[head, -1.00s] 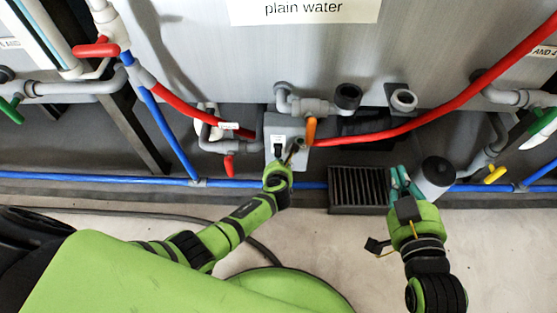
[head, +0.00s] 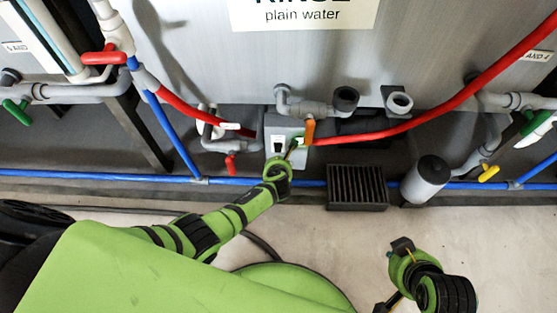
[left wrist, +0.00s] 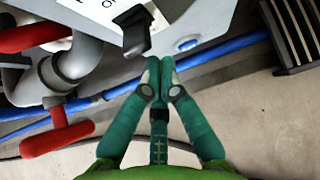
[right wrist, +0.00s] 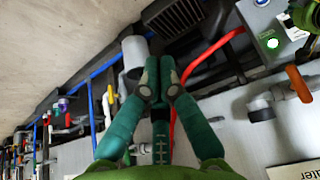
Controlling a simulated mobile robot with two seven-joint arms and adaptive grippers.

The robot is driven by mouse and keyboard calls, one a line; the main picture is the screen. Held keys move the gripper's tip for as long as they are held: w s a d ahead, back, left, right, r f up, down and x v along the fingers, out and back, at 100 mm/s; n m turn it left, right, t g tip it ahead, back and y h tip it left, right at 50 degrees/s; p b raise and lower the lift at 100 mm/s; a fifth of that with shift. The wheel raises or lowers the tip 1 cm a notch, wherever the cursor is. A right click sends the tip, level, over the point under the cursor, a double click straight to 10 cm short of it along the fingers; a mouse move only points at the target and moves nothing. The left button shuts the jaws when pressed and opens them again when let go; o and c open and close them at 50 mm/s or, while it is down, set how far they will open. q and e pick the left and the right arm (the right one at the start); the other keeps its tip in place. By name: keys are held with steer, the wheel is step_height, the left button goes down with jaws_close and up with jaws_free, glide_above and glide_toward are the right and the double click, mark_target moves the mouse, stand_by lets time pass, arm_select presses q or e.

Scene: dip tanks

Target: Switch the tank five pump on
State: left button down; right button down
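The grey pump switch box (head: 285,132) is under the tank labelled "plain water". In the left wrist view its black switch lever (left wrist: 134,32) stands out beside a white label. My left gripper (left wrist: 158,72) has its fingers together, with the tips just below the lever; I cannot tell whether they touch it. In the head view the left gripper (head: 291,150) is at the box front. A green spot with a bright centre (right wrist: 273,43), like a lamp, shows on the box. My right gripper (right wrist: 158,78) is shut and empty, away from the box, over the floor.
An orange valve handle (head: 310,131) and a red hose (head: 400,130) are right of the box. A red valve handle (head: 231,163) hangs to its left. A black floor grate (head: 356,187) and a grey cylinder (head: 426,178) are lower right.

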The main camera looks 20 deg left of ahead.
arm_select(q)
steer(key=shift+r+p, duration=0.4)
steer(key=shift+r, duration=0.15)
arm_select(e)
steer(key=shift+r, duration=0.65)
steer(key=shift+f, duration=0.1)
